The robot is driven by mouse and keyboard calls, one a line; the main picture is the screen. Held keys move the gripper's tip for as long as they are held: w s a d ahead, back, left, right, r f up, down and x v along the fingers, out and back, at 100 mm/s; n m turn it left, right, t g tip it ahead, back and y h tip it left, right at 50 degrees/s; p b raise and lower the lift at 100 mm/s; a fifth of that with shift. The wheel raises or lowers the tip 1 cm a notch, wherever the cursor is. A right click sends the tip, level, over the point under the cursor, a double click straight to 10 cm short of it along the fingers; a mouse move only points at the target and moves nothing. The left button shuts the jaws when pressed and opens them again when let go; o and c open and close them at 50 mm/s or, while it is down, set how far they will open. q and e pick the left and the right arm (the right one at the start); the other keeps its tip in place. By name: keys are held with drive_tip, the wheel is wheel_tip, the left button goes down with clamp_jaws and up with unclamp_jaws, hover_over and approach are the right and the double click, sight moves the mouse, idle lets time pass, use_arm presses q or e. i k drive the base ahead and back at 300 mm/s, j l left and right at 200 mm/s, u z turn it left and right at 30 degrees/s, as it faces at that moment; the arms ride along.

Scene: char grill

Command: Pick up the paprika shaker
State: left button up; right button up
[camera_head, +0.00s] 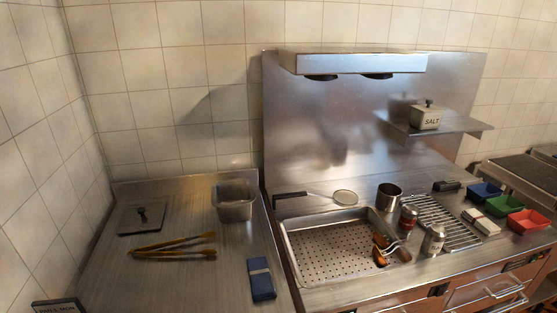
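Two shakers stand upright at the right end of the perforated tray. The farther shaker (408,217) has a reddish-brown body and a light top, and its colour suggests paprika. The nearer shaker (433,241) is pale grey with a metal-looking top. The labels on both are too small to read. Neither of my grippers is in view, and nothing is holding either shaker.
A perforated steel tray (325,248) holds brown-orange items (380,248) at its right. A metal cup (388,196), a wire rack (445,222) and coloured bins (528,221) surround the shakers. Tongs (175,246) and a blue cloth (261,279) lie left.

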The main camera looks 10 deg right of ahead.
sight(409, 214)
drive_tip(key=z, duration=1.3)
